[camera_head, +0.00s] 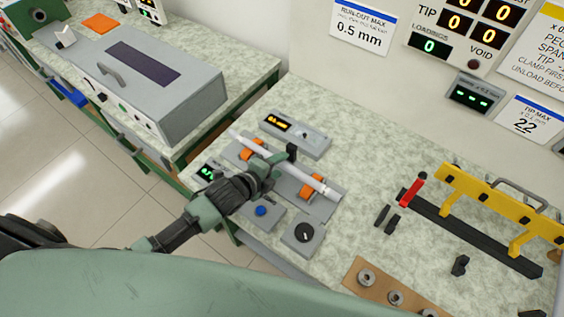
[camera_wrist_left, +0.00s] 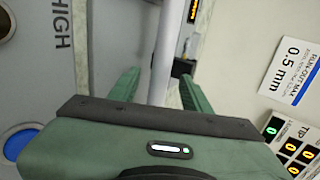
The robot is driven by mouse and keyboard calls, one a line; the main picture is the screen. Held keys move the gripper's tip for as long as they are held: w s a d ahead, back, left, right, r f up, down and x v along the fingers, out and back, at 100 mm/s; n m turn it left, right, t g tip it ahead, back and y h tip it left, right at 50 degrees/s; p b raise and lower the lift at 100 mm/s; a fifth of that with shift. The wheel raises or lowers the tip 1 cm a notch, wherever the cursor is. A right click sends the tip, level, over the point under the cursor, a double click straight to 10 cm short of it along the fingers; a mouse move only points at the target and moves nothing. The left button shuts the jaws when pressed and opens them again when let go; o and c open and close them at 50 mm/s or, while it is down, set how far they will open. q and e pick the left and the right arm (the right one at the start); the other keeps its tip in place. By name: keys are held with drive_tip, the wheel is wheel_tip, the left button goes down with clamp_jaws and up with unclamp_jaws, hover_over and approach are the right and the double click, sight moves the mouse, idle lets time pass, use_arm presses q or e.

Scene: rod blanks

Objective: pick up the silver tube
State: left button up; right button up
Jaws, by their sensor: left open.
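The silver tube (camera_head: 316,183) lies across two orange rests (camera_head: 312,187) on a grey fixture on the bench. My left gripper (camera_head: 276,168) is over the tube's middle and hides part of it. In the left wrist view the tube (camera_wrist_left: 166,50) runs between the two green fingers, which stand apart on either side of it. The fingers are open, with a gap visible on each side of the tube. The tube's near end is hidden behind the gripper body. My right gripper is not in view.
A control box with a display (camera_head: 294,134) stands behind the fixture, and a dial box (camera_head: 303,236) in front. A yellow frame with a black rail (camera_head: 470,232) stands to the right. A brown board with metal rings (camera_head: 373,290) lies at the front edge. The bench between is mostly clear.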

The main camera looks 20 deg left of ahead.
use_arm(q)
clamp_jaws()
drive_tip(key=shift+r, duration=0.1)
